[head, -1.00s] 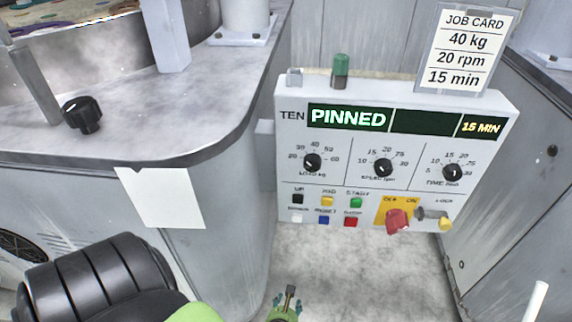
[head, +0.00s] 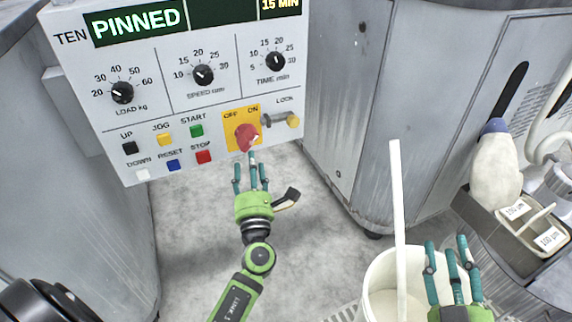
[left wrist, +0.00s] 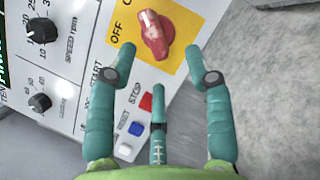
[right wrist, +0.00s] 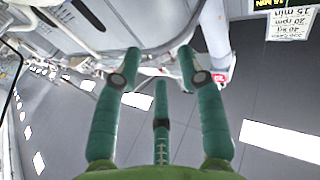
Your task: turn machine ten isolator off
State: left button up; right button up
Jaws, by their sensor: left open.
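The isolator is a red rotary knob (head: 247,137) on a yellow OFF/ON plate (head: 232,118), low on machine ten's white control panel (head: 150,112). I cannot tell which mark the knob points to. My left gripper (head: 251,172) is open and empty just below the knob, fingers towards it. In the left wrist view the red knob (left wrist: 153,35) lies ahead, between and beyond the spread fingertips, apparently apart from them. A grey and yellow lock piece (head: 291,121) sits right of the plate. My right gripper (head: 452,262) is open and empty at the lower right.
UP, JOG, START, DOWN, RESET and STOP (head: 204,157) buttons sit left of the isolator. A white bucket (head: 378,262) with a pale upright stick (head: 397,200) stands near my right gripper. Floor below the panel is clear.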

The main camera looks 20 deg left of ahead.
aim_at(249, 143)
pick_arm(q)
jog(key=shift+w+r+m+y, duration=0.3)
jog(key=shift+r+m, duration=0.1)
jog(key=shift+r, duration=0.4)
jog(key=x, duration=0.5)
jog(key=shift+w+a+r, duration=0.15)
jog(key=shift+w+a, duration=0.3)
jog(key=shift+w, duration=0.1)
pick_arm(e)
jog(key=shift+s+r+t+y, duration=0.35)
jog(key=shift+r+t+y, duration=0.05)
jog(key=shift+r+t, duration=0.1)
